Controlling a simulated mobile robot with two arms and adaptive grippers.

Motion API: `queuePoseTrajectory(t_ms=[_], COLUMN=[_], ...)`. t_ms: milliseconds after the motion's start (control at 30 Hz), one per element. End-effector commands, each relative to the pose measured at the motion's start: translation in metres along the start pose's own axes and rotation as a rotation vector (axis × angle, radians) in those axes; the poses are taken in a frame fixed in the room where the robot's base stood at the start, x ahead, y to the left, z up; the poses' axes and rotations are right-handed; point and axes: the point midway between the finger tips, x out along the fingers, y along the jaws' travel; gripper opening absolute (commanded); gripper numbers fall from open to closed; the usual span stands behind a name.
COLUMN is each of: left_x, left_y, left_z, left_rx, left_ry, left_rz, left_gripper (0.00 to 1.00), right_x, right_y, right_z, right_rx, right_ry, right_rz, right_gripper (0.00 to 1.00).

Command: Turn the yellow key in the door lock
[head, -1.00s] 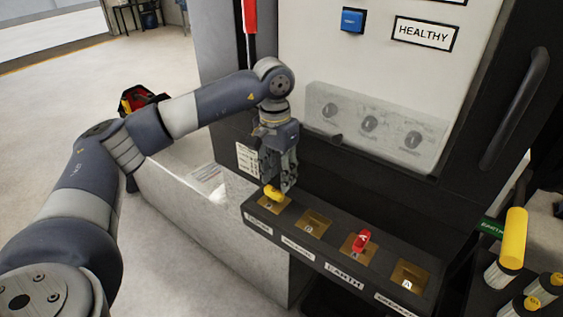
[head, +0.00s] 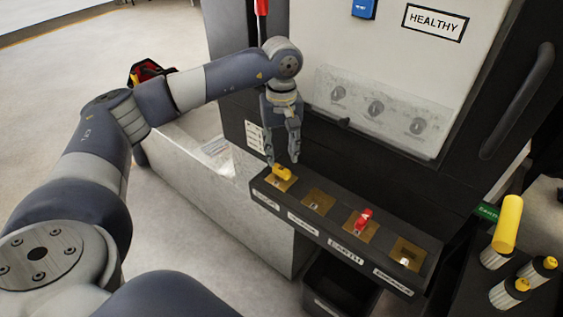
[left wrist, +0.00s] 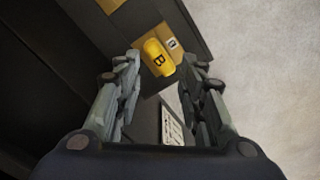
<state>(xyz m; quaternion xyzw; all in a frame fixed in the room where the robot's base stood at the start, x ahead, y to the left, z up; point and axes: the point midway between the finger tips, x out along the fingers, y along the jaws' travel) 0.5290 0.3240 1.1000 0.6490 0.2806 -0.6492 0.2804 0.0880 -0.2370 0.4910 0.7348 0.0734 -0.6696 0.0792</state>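The yellow key (head: 283,172) sits in the leftmost brass lock plate on the dark sloped panel (head: 335,224). In the left wrist view the yellow key (left wrist: 158,58), marked B, shows beyond and between the fingertips. My left gripper (head: 282,160) points down just above the key, with its fingers spread apart and nothing between them. The left wrist view also shows my left gripper (left wrist: 157,72) open. I cannot make out a gap between fingertips and key exactly. My right gripper is not in view.
A red key (head: 363,217) sits in the third lock plate; the second (head: 318,202) and fourth (head: 407,255) hold no key. A cabinet with a clear cover (head: 376,112) stands behind. A black bin (head: 338,284) is below, and yellow-topped cylinders (head: 508,228) stand at the right.

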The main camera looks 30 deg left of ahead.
Motion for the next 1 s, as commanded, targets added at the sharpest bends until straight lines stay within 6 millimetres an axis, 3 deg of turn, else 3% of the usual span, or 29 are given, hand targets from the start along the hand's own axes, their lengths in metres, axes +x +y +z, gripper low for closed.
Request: queuePoseTrajectory(t_ms=[133, 567, 700, 1000], left_x=[-0.003, 0.006, 0.033, 0.058], left_y=[-0.001, 0.000, 0.000, 0.000], left_z=[0.000, 0.000, 0.000, 0.000], left_rx=[-0.172, -0.676, -0.680, -0.678], left_ry=[0.000, -0.001, 0.000, 0.000], left_rz=[-0.001, -0.001, -0.001, 0.001], left_gripper=[0.37, 0.37, 0.37, 0.37], right_x=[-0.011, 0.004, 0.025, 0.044], right_y=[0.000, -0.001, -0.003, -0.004], right_z=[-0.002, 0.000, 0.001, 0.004], right_rx=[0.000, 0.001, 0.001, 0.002], right_ry=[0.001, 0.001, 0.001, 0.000], right_rz=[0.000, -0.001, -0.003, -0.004], right_gripper=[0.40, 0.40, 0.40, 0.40])
